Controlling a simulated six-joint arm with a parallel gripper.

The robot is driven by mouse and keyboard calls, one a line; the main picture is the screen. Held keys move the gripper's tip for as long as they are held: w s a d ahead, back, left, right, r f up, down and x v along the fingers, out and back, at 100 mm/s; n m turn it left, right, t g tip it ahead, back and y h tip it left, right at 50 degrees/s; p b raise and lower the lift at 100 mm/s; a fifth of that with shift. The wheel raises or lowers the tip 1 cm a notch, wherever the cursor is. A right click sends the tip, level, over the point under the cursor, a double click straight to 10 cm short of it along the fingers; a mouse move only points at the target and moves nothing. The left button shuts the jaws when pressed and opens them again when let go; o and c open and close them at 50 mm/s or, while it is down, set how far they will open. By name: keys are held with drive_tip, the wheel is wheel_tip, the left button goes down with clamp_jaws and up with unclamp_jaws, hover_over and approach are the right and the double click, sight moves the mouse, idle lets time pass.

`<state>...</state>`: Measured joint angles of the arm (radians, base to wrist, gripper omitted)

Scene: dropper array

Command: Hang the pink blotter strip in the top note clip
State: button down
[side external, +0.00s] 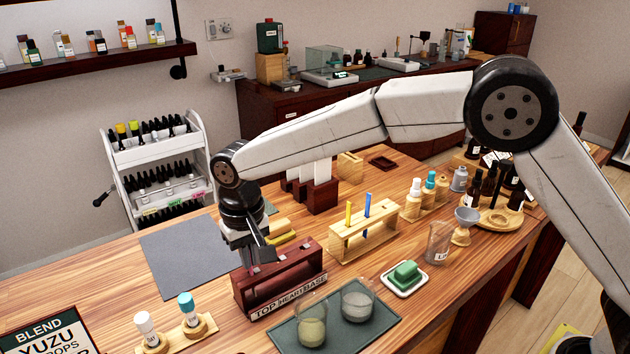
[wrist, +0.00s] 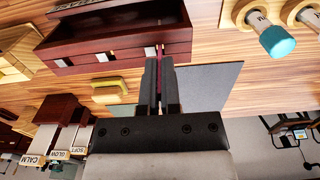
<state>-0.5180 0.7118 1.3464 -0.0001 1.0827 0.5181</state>
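My gripper (side external: 258,243) is over the left part of the dark red clip stand (side external: 285,282), whose front label reads TOP HEART BASE. In the wrist view, my gripper's fingers (wrist: 161,78) are nearly together with a thin pink strip (wrist: 160,53) between their tips, seen edge-on. The strip's far end comes close to the stand (wrist: 115,38); I cannot tell whether it touches a clip. The strip does not show clearly in the side view. The top clip is at the TOP end of the stand and is mostly hidden by my gripper.
A green tray (side external: 283,338) with two glass beakers lies in front of the stand. Two capped bottles (side external: 188,308) stand at the left. A grey mat (side external: 185,262) lies behind left.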

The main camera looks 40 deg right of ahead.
drive_tip(key=c, duration=0.7)
unclamp_jaws()
drive_tip(key=shift+c, duration=0.2)
drive_tip(key=shift+r, duration=0.1)
drive_tip(key=shift+r, duration=3.8)
drive_tip(key=shift+d, duration=0.1)
drive_tip(key=shift+t, duration=0.3)
drive_tip(key=d, duration=0.2)
drive_tip(key=d+f, duration=0.1)
drive_tip(key=d, duration=0.2)
drive_tip(key=s+d+f, duration=0.1)
drive_tip(key=d, duration=0.1)
drive_tip(key=shift+s+d+f, duration=0.1)
drive_tip(key=shift+d+f, duration=0.1)
drive_tip(key=shift+d, duration=0.15)
drive_tip(key=s+d+f, duration=0.3)
drive_tip(key=s+d, duration=0.3)
drive_tip(key=s+d+f+t, duration=0.1)
drive_tip(key=s+d+f, duration=0.2)
drive_tip(key=s+d, duration=0.3)
drive_tip(key=s+d+f+t, duration=0.1)
drive_tip(key=s+d+f, duration=0.2)
drive_tip(key=s+d, duration=0.3)
drive_tip(key=shift+d, duration=0.55)
